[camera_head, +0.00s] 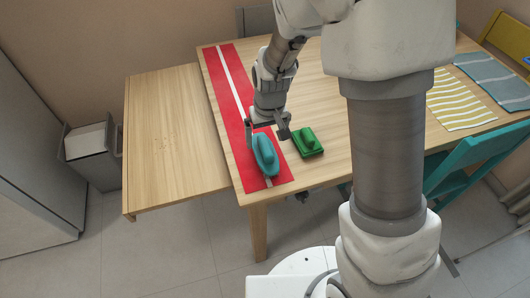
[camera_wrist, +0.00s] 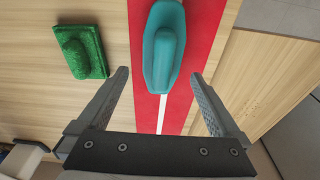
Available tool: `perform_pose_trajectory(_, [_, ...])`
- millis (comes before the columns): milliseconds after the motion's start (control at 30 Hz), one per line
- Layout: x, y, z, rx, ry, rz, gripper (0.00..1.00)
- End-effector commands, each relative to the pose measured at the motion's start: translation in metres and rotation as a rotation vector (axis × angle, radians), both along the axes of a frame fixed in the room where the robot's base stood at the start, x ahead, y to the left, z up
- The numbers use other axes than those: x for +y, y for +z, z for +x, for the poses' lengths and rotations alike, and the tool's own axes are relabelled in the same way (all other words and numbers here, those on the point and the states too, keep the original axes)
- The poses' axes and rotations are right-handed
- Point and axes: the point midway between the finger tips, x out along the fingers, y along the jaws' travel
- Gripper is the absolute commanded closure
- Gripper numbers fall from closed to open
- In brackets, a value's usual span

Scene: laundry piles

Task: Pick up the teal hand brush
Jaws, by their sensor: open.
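The teal hand brush (camera_head: 265,155) lies on the red runner near the table's front edge in the head view. In the wrist view the teal brush (camera_wrist: 163,48) is at top centre, its raised grip facing the camera. My gripper (camera_head: 267,131) is over the runner, just behind the brush in the head view. In the wrist view its two fingers (camera_wrist: 162,80) are spread wide, one on each side of the brush's near end, with nothing between them gripped. I cannot tell its exact height above the brush.
A green brush-like block (camera_head: 308,142) stands close to the right of the teal brush. The red runner (camera_head: 222,75) with a white stripe crosses the wooden table (camera_head: 325,100). Folded striped cloth (camera_head: 458,100) and grey cloth (camera_head: 490,80) lie at the right. A teal chair (camera_head: 475,160) stands at the right.

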Motion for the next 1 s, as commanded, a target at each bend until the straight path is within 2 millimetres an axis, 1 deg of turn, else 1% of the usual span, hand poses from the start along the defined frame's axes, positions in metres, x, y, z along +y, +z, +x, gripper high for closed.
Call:
perform_pose_trajectory(33, [0.0, -0.007, 0.001, 0.001, 0.0, 0.0, 0.0])
perform_pose_trajectory(267, [0.001, -0.018, 0.001, 0.0, 0.0, 0.0, 0.0])
perform_pose_trajectory(367, [0.002, -0.031, 0.0, 0.003, 0.0, -0.001, 0.0])
perform_pose_trajectory(500, [0.003, -0.053, 0.001, 0.002, 0.0, -0.001, 0.0])
perform_pose_trajectory(600, [0.004, -0.063, 0.002, 0.001, -0.001, 0.0, 0.0])
perform_pose_trajectory(833, [0.004, -0.063, 0.003, -0.001, 0.0, 0.0, 0.0])
perform_pose_trajectory(967, [0.004, -0.063, 0.003, -0.001, 0.0, 0.0, 0.23])
perform_pose_trajectory(1000, [0.004, -0.063, 0.003, -0.001, 0.0, 0.0, 0.31])
